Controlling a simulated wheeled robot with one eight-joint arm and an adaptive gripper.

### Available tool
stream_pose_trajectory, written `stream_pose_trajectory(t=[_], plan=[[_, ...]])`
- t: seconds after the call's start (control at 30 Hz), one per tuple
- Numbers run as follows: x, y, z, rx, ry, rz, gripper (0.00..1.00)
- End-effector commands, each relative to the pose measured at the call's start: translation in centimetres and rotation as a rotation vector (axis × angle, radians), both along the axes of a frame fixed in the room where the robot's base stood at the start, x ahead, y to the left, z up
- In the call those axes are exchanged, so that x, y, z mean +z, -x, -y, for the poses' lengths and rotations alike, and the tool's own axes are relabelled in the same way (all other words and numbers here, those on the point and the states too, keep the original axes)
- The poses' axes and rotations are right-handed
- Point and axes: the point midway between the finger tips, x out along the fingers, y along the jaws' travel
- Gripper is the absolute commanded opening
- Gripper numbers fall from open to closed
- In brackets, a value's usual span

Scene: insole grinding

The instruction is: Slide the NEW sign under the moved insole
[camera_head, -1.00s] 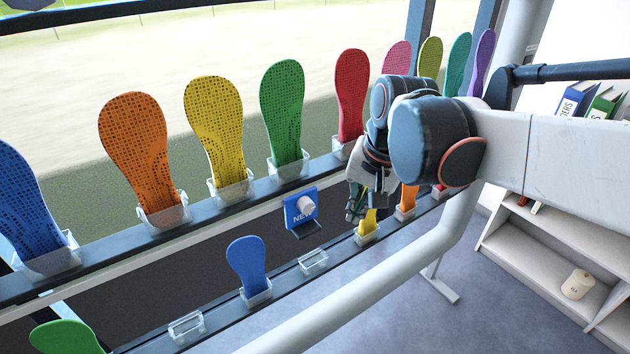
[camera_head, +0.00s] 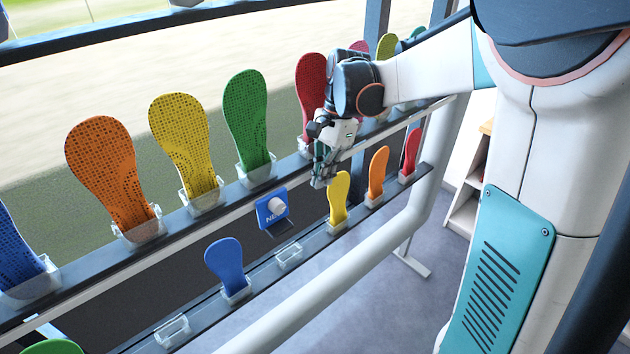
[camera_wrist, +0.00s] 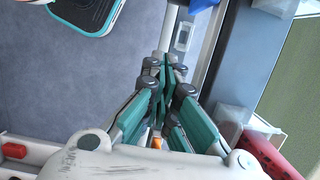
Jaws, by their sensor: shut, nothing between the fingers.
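The blue NEW sign (camera_head: 272,210) with a white knob and a dark ledge below sits on the front of the upper rail, between the large green and red insoles. My gripper (camera_head: 322,182) points down, shut and empty, right of the sign and just above the small yellow insole (camera_head: 339,197) on the lower rail. In the wrist view its teal fingers (camera_wrist: 167,65) meet, with nothing between them. Small blue (camera_head: 225,264), orange (camera_head: 377,174) and red (camera_head: 410,152) insoles also stand in lower-rail holders. I cannot tell which insole was moved.
Large orange (camera_head: 103,170), yellow (camera_head: 182,145), green (camera_head: 248,120) and red (camera_head: 312,90) insoles stand along the upper rail (camera_head: 225,202). Empty clear holders (camera_head: 289,254) (camera_head: 172,330) are on the lower rail. A white pipe (camera_head: 300,318) runs in front.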

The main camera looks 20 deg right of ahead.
Motion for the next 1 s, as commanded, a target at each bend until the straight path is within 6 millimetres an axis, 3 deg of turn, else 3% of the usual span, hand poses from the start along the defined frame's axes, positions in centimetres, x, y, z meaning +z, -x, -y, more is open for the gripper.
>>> stream_pose_trajectory(t=[0.4,0.7,1.0], plan=[[-8.2,0.6,-1.9,0.003,0.001,0.001,0.0],[-7.9,1.7,-5.3,0.004,0.001,0.001,0.0],[-7.8,1.8,-5.7,0.001,0.001,0.001,0.0]])
